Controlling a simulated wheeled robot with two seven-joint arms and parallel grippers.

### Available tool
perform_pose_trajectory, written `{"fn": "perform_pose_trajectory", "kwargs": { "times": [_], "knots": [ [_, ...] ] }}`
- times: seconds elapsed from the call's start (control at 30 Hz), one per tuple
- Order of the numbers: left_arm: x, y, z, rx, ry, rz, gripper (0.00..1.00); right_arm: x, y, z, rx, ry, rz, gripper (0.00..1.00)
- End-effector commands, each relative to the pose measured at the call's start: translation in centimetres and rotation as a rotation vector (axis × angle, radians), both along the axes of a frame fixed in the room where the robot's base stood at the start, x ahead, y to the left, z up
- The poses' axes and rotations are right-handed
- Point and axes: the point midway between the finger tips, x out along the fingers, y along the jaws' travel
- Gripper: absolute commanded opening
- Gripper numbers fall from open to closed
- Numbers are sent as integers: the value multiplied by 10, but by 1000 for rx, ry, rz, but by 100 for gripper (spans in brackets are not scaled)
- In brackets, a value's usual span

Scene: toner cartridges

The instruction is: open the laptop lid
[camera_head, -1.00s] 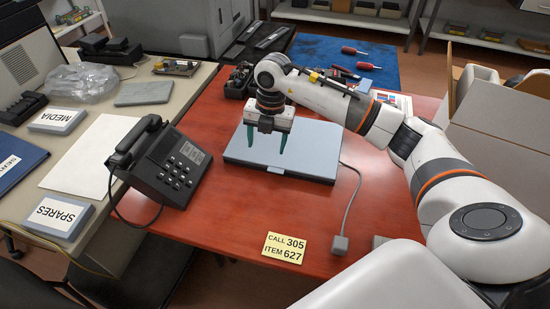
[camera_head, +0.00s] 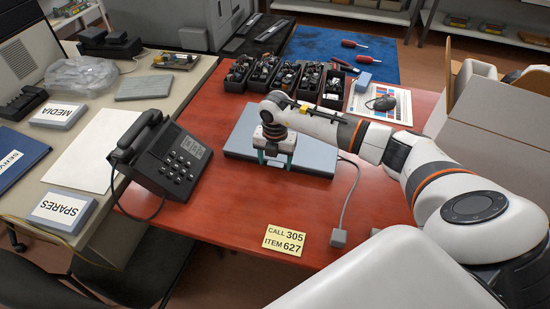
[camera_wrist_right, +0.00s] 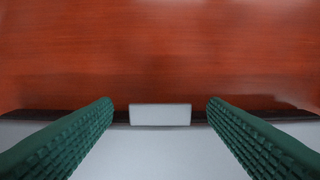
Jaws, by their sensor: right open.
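The laptop (camera_head: 240,138) is a flat light-grey slab, lid shut, lying on the red table in the head view. My right gripper (camera_head: 276,160) is open, with green fingers spread low at the laptop's front edge. In the right wrist view the two fingertips (camera_wrist_right: 160,108) stand either side of a pale tab (camera_wrist_right: 160,115) at the middle of that edge, with a gap on each side. The grey laptop lid (camera_wrist_right: 160,155) fills the bottom of that view. I cannot tell whether the fingers touch the laptop. My left gripper is not in view.
A black desk phone (camera_head: 168,155) stands left of the laptop. A cable runs on the right to a small grey block (camera_head: 338,238). Several black bins (camera_head: 285,76) and a mouse (camera_head: 384,103) are behind.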

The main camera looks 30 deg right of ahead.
Motion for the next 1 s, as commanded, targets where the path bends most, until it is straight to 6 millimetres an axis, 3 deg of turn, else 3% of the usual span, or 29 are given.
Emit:
{"fn": "perform_pose_trajectory", "kwargs": {
  "times": [0.23, 0.6, 0.83, 1.0],
  "knots": [
    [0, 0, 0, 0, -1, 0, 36, 0, 0, -1, 0, 0, 0, 66],
    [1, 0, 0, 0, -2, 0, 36, 0, 0, 0, 0, 0, 0, 5],
    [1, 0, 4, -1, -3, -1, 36, 0, -1, 6, 12, 10, -2, 4],
    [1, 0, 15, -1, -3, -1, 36, 0, -4, 26, 59, 48, -3, 4]
  ]
}}
